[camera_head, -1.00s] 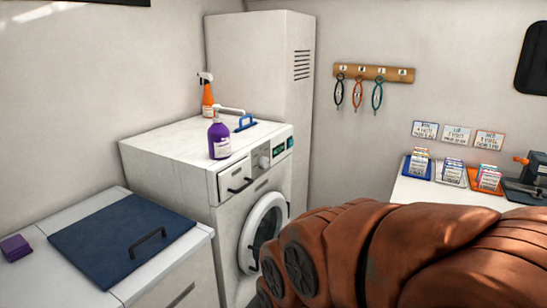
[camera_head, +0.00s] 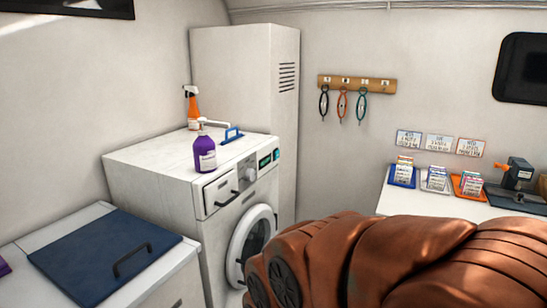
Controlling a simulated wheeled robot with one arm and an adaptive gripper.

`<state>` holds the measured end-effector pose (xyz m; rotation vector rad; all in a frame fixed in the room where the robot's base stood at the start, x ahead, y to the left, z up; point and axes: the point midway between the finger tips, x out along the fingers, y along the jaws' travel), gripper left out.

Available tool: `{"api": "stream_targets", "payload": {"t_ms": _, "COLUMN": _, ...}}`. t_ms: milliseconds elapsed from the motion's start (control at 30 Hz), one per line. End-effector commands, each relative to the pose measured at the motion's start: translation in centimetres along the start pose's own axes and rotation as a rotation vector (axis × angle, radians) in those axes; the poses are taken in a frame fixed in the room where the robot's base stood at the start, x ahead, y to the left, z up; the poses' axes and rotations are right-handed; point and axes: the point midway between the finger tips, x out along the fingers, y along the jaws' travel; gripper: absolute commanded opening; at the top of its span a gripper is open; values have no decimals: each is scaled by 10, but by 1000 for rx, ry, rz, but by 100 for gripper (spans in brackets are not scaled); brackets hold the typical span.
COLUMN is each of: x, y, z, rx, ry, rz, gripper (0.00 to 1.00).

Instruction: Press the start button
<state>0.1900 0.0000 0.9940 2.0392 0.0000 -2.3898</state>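A white washing machine (camera_head: 150,165) stands left of the middle, with a round door (camera_head: 252,243) that looks shut. Its control panel (camera_head: 240,178) runs along the top of the front face. The panel has a drawer with a dark handle, a round knob (camera_head: 249,174), a dark green-lit display (camera_head: 265,161) and a small teal button (camera_head: 277,154) at the right end. I cannot read any label that marks the start button. My brown arm fills the lower right. My gripper is not in view.
A chest with a blue lid (camera_head: 105,255) is at the lower left. A white counter (camera_head: 420,203) with card trays is at the right.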

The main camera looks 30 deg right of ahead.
Motion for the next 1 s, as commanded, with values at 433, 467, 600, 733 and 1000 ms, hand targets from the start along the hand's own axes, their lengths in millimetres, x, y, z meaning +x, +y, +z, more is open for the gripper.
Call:
{"api": "stream_targets", "payload": {"t_ms": 433, "x": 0, "y": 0, "z": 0, "rx": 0, "ry": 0, "rz": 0, "gripper": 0}}
{"api": "stream_targets", "payload": {"t_ms": 467, "x": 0, "y": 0, "z": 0, "rx": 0, "ry": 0, "rz": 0, "gripper": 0}}
{"api": "stream_targets", "payload": {"t_ms": 600, "x": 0, "y": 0, "z": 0, "rx": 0, "ry": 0, "rz": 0, "gripper": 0}}
{"api": "stream_targets", "payload": {"t_ms": 733, "x": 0, "y": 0, "z": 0, "rx": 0, "ry": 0, "rz": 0, "gripper": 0}}
{"api": "stream_targets", "payload": {"t_ms": 1000, "x": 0, "y": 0, "z": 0, "rx": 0, "ry": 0, "rz": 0, "gripper": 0}}
